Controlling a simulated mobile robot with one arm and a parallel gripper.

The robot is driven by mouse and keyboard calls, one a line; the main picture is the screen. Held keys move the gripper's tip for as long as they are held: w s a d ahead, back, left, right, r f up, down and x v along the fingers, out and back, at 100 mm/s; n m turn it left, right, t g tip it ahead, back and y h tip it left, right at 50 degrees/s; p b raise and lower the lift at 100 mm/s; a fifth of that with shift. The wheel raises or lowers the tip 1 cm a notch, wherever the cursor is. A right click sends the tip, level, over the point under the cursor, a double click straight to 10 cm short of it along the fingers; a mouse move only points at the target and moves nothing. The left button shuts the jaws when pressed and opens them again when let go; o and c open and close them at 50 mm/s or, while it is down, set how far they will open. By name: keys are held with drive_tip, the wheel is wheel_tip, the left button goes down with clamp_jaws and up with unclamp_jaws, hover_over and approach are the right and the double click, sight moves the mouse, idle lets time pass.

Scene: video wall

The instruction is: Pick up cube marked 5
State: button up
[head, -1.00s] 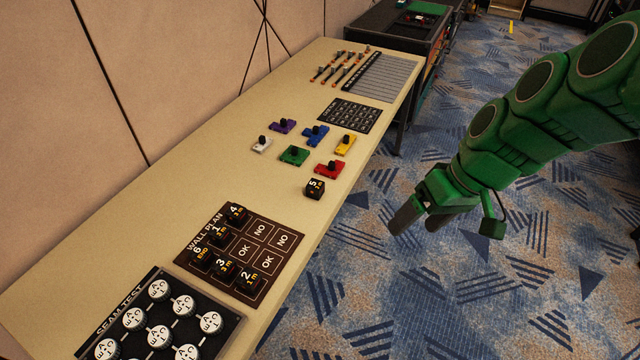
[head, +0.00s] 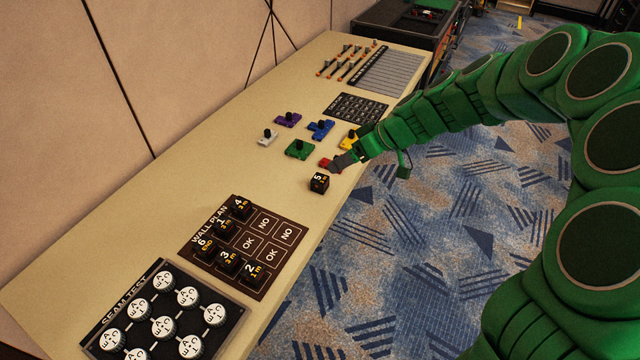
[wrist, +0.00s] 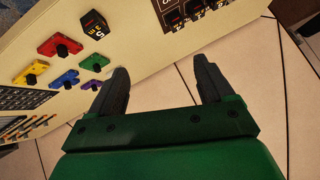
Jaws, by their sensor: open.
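The black cube marked 5 (head: 319,183) sits alone on the beige table near its right edge, between the brown wall plan board and the coloured pieces. In the wrist view the cube (wrist: 95,24) shows at upper left, outside the fingers. My gripper (head: 337,164) is at the table's right edge, just beyond the cube in the head view, and partly covers the red piece. In the wrist view my gripper (wrist: 160,85) has its two dark fingers spread wide with nothing between them.
The red (wrist: 59,46), green (head: 299,149), blue (head: 321,127), yellow (head: 350,138), purple (head: 288,120) and white (head: 267,138) knobbed pieces stand close by. The wall plan board (head: 283,262) holds several similar black cubes. Bare table lies left of cube 5.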

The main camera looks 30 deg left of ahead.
drive_tip(key=w+a+f+n, duration=0.2)
drive_tip(key=w+a+f, duration=0.4)
drive_tip(key=f, duration=0.3)
drive_tip(key=t, duration=0.2)
approach(321, 178)
drive_tip(key=shift+n, duration=0.4)
drive_tip(key=x, duration=0.4)
drive_tip(key=shift+s+f, duration=0.25)
drive_tip(key=shift+f, duration=0.15)
drive_tip(key=shift+a+x, duration=0.2)
drive_tip(key=shift+x, duration=3.6)
drive_tip(key=shift+w+r, duration=0.1)
drive_tip(key=shift+r, duration=0.1)
drive_tip(key=c, duration=1.1)
drive_tip(key=shift+o, duration=0.2)
